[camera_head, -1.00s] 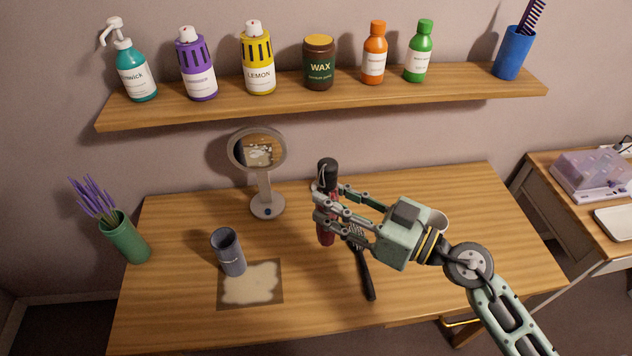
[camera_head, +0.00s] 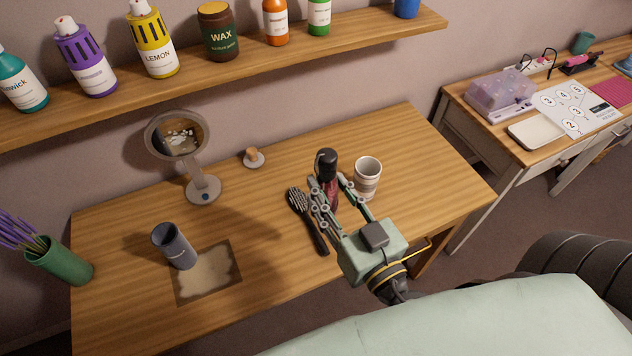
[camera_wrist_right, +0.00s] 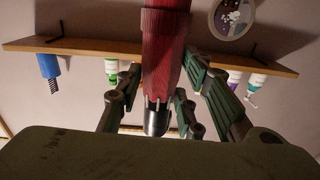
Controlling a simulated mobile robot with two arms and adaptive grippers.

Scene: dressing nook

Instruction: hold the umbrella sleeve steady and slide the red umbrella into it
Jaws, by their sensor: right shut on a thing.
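The red umbrella (camera_head: 332,193) has a black handle at its top and is held roughly upright over the right part of the table. My right gripper (camera_head: 325,187) is shut on it. In the right wrist view the red umbrella (camera_wrist_right: 165,50) runs between the fingers, with a black end at the bottom. I cannot tell whether its lower tip touches the table. My left gripper is not in view.
A white cup (camera_head: 367,178) stands just right of the umbrella, and a black brush (camera_head: 308,222) lies just left. A mirror (camera_head: 203,190), a wooden-knobbed item (camera_head: 254,157) and the mat (camera_head: 207,274) are further left. The wooden table (camera_head: 130,210) is clear between brush and sleeve.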

